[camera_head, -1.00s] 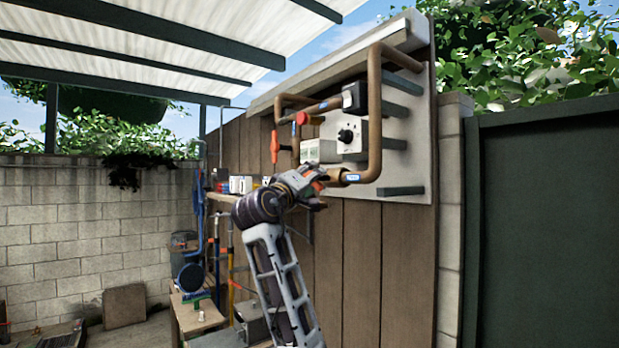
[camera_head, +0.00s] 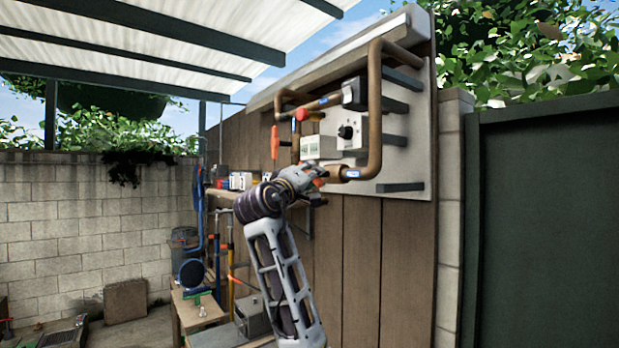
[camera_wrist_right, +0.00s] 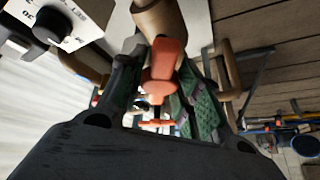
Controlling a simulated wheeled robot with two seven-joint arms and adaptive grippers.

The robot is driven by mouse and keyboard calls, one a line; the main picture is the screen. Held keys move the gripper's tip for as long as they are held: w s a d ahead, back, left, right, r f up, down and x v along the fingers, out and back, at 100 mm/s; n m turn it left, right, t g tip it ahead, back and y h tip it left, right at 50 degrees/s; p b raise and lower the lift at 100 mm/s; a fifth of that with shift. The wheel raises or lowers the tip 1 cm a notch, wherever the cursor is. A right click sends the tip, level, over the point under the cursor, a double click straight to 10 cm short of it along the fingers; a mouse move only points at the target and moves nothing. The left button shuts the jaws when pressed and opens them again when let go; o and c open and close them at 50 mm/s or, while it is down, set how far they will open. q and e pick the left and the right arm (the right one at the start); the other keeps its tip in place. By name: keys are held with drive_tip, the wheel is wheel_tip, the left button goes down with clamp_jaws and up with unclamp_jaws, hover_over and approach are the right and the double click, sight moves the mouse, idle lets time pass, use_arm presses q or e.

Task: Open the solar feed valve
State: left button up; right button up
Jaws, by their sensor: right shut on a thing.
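My right gripper (camera_head: 316,183) is at the lower pipe of the wall panel (camera_head: 408,160), at a valve there. In the right wrist view, an orange valve handle (camera_wrist_right: 166,62) lies between the fingers of my right gripper (camera_wrist_right: 162,72), which are shut on it. The handle sits at the end of a copper-brown pipe fitting (camera_wrist_right: 160,20). In the head view the gripper mostly hides this handle. A second orange handle (camera_head: 275,142) hangs upright on the left pipe, apart from the gripper. A blue label (camera_head: 351,174) beside the held valve is too small to read. My left gripper is not in view.
A red knob (camera_head: 301,115), a white dial box (camera_head: 351,132) and a grey-white box (camera_head: 318,147) sit close above the gripper. A cluttered shelf (camera_head: 222,193) and a low bench (camera_head: 200,312) stand to the left. A dark green gate (camera_head: 548,220) is at right.

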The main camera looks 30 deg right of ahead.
drive_tip(key=shift+n, duration=0.5)
drive_tip(key=shift+r+n+g+y, duration=0.15)
drive_tip(key=shift+n+y, duration=0.55)
drive_tip(key=shift+n, duration=0.5)
drive_tip(key=shift+f+n+g+y, duration=0.15)
drive_tip(key=shift+n+y, duration=0.55)
drive_tip(key=shift+n, duration=0.5)
drive_tip(key=shift+r, duration=0.1)
drive_tip(key=o, duration=1)
drive_tip(key=shift+o, duration=0.2)
drive_tip(key=v, duration=1.2)
drive_tip(key=shift+r, duration=0.25)
drive_tip(key=shift+f, duration=0.1)
